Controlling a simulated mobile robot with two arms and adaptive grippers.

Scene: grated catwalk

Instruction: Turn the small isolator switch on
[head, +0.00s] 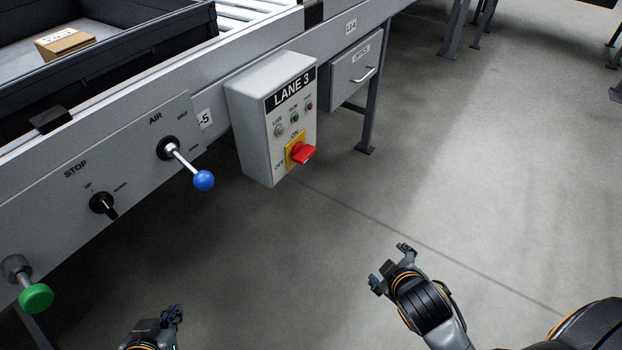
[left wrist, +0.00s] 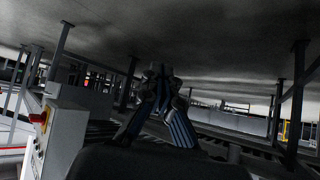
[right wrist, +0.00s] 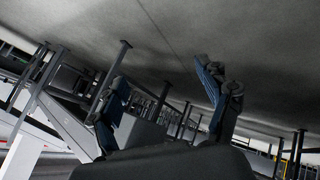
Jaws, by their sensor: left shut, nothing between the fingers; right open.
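The isolator switch is a red rotary handle (head: 303,153) on a yellow plate (head: 289,154), low on the front of the grey LANE 3 box (head: 255,125). ON is printed above the plate and OFF at its left. The handle looks turned sideways, not up at ON; its exact angle is hard to tell. In the left wrist view the red handle (left wrist: 42,118) shows at the left edge. My left gripper (head: 172,313) is shut and empty, low and left of the box, apart from it. My right gripper (head: 390,266) is open and empty, right of and below the box.
Left of the box, the conveyor side panel carries a blue-ball AIR lever (head: 203,180), a black STOP selector knob (head: 103,203) and a green knob (head: 36,298). The floor before the box is clear.

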